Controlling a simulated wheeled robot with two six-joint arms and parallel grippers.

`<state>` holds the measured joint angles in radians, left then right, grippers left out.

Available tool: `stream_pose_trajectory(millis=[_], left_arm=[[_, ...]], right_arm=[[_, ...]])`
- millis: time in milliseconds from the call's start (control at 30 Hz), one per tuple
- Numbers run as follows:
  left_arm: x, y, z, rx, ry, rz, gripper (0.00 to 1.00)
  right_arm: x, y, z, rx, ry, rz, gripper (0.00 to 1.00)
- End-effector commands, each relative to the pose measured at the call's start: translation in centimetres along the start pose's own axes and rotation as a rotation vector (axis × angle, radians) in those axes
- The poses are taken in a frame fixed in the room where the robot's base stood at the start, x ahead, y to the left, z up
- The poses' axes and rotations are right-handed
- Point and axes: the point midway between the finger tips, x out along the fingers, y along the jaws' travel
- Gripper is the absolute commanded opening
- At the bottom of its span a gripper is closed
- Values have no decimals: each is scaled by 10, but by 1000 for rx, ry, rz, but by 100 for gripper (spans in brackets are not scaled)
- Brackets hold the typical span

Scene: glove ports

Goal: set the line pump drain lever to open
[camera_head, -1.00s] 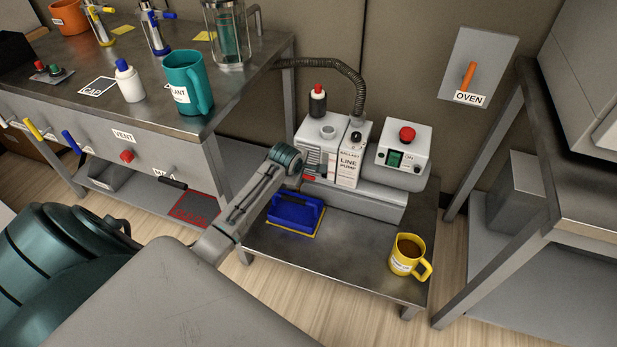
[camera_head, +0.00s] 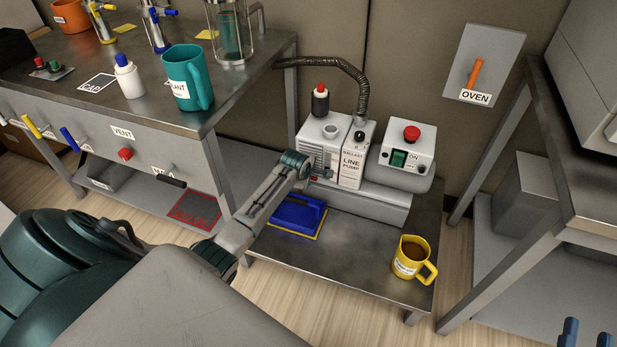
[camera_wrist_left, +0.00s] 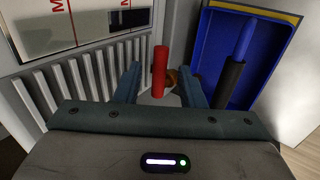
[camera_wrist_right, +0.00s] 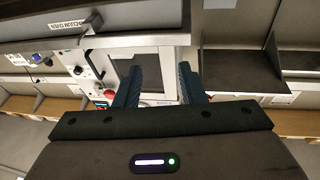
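The line pump (camera_head: 345,165) stands on the low metal table. Its red drain lever (camera_wrist_left: 160,72) shows in the left wrist view, upright in the picture beside the pump's ribbed side. My left gripper (camera_wrist_left: 160,78) is open, with the lever between its two fingers and a gap visible on each side. In the head view my left arm reaches the pump's left side and mostly hides the lever and fingertips. My right gripper (camera_head: 587,338) shows at the bottom right corner, away from the pump. In the right wrist view its fingers (camera_wrist_right: 159,82) are apart and empty.
A blue tray (camera_head: 297,215) with a handle lies just below the lever; it also shows in the left wrist view (camera_wrist_left: 222,40). A yellow mug (camera_head: 412,260) stands at the low table's front right. The workbench (camera_head: 130,118) is at left, the oven switch (camera_head: 476,75) on the wall.

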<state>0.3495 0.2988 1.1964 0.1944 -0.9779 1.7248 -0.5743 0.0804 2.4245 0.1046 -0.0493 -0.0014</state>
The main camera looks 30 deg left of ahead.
Motion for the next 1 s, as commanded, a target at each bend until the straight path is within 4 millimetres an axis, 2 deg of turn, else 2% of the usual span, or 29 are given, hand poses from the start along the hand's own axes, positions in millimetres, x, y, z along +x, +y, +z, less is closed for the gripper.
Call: stream_pose_trajectory(millis=[233, 400, 433, 700, 867, 1000], left_arm=[[0, 0, 0, 0, 0, 0, 36], [0, 0, 0, 0, 0, 0, 3], [0, 0, 0, 0, 0, 0, 0], [0, 0, 0, 7, -6, -1, 0], [-2, 0, -1, 37, -26, 0, 0], [-3, -2, -3, 86, -57, -2, 0]], right_arm=[[0, 0, -1, -1, 4, 0, 36], [0, 0, -1, 0, 3, 0, 36], [0, 0, 0, 0, 3, 0, 36], [0, 0, 1, 3, -14, 0, 36], [-10, -1, 25, 20, -153, 3, 36], [-27, -3, 55, 45, -332, 4, 36]])
